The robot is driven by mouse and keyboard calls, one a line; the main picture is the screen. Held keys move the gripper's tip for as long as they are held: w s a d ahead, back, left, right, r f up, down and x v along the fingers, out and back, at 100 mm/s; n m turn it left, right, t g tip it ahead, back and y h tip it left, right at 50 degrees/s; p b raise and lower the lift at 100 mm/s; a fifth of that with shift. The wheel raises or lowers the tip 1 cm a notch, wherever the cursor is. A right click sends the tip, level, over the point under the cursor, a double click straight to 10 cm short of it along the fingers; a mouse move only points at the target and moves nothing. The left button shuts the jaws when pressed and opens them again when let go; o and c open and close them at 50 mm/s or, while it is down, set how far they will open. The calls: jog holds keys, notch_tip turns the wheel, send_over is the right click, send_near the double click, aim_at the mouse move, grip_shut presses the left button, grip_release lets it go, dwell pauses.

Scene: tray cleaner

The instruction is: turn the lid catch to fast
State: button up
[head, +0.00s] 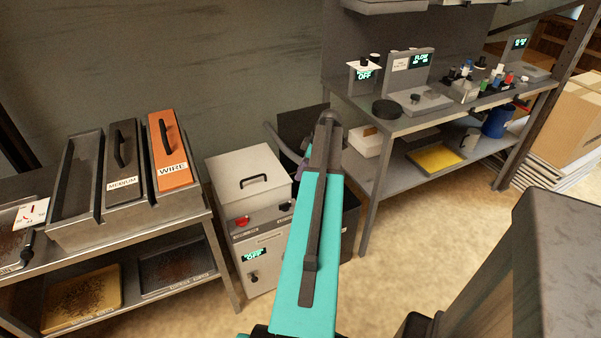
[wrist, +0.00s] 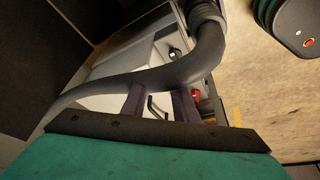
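The pale box-shaped cleaner (head: 259,277) stands between the left bench and the right workbench, its lid (head: 235,170) down with a black handle. A red knob (head: 242,221) sits on the front below the lid; whether it is the lid catch I cannot tell. A green display (head: 255,255) reads OFF above a dark knob (head: 253,277). My gripper (wrist: 159,94) has its two purple fingers apart, with nothing seen held. In the head view my arm mostly hides the gripper.
Trays with MEDIUM and WIRE (head: 172,168) labels stand on the left bench (head: 140,234). A dark bin (head: 350,215) stands right of the cleaner. The right workbench (head: 425,122) carries devices and small bottles. The floor in front is open. A grey hose (wrist: 205,45) crosses the wrist view.

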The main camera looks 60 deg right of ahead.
jog(key=shift+p+v, duration=0.35)
jog(key=shift+v, duration=0.65)
jog(key=shift+d+r, duration=0.15)
jog(key=shift+d, duration=0.1)
jog(key=b+v, duration=0.1)
jog(key=v, duration=1.2)
jog(key=shift+r, duration=0.25)
